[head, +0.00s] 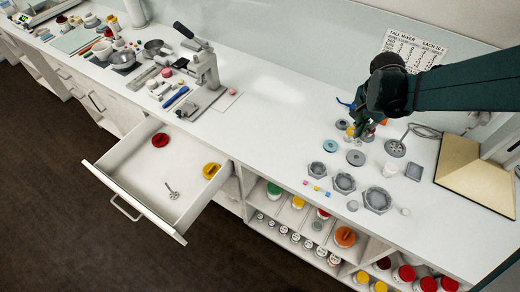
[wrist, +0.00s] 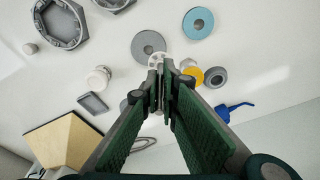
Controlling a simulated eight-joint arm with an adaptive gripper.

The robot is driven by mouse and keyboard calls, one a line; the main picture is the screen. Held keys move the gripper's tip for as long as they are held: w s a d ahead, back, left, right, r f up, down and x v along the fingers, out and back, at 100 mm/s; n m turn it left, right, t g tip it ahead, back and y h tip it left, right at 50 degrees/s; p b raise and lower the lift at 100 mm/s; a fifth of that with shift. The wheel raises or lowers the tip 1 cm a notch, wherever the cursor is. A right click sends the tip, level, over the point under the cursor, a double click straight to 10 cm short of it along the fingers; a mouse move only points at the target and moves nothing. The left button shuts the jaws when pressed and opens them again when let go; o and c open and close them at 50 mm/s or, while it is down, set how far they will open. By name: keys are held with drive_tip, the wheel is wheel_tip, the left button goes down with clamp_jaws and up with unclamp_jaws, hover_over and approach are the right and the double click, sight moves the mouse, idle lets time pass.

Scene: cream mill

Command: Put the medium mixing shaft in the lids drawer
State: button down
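My gripper (head: 366,128) is at the right part of the counter, low over it. In the wrist view its fingertips (wrist: 162,90) are nearly together on a thin grey shaft. A pale perforated head of this mixing shaft (wrist: 157,60) shows just past the tips; whether it touches the counter I cannot tell. Another mixing shaft (head: 394,147) with a round base stands tilted to the right of the gripper.
Grey hexagonal dishes (head: 377,200), discs (head: 356,157) and small jars crowd the counter around my gripper. A tan wedge block (head: 474,176) stands at the right. A lever press (head: 205,66) stands behind the drawer. Counter between press and gripper is clear.

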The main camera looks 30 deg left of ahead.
drive_tip(key=s+a+f+n+b, duration=0.1)
drive_tip(key=s+a+n, duration=0.15)
drive_tip(key=a, duration=1.05)
drive_tip(key=s+a+f+n, duration=0.2)
drive_tip(key=s+a, duration=0.1)
drive_tip(key=a, duration=0.9)
drive_tip(key=s+a+n, duration=0.1)
drive_tip(key=s+a, duration=0.3)
drive_tip(key=a, duration=0.3)
drive_tip(key=s+a+f+n+b, duration=0.1)
drive_tip(key=s+a+n, duration=0.1)
drive_tip(key=s+a, duration=0.2)
drive_tip(key=s+a+f+n+y, duration=0.1)
drive_tip(key=s+a, duration=0.3)
drive_tip(key=a, duration=0.6)
drive_tip(key=shift+s+f, duration=0.1)
drive_tip(key=shift+s, duration=0.1)
drive_tip(key=s+a+f+n, duration=0.2)
drive_tip(key=s+a, duration=0.7)
drive_tip(key=s, duration=0.1)
drive_tip(key=s+d+f+b, duration=0.2)
drive_tip(key=s+f+b, duration=0.1)
drive_tip(key=s, duration=0.3)
drive_tip(key=s+d+f+b, duration=0.2)
drive_tip(key=s+f+b, duration=0.1)
drive_tip(key=s, duration=0.3)
drive_tip(key=shift+d+f, duration=0.3)
drive_tip(key=shift+f, duration=0.5)
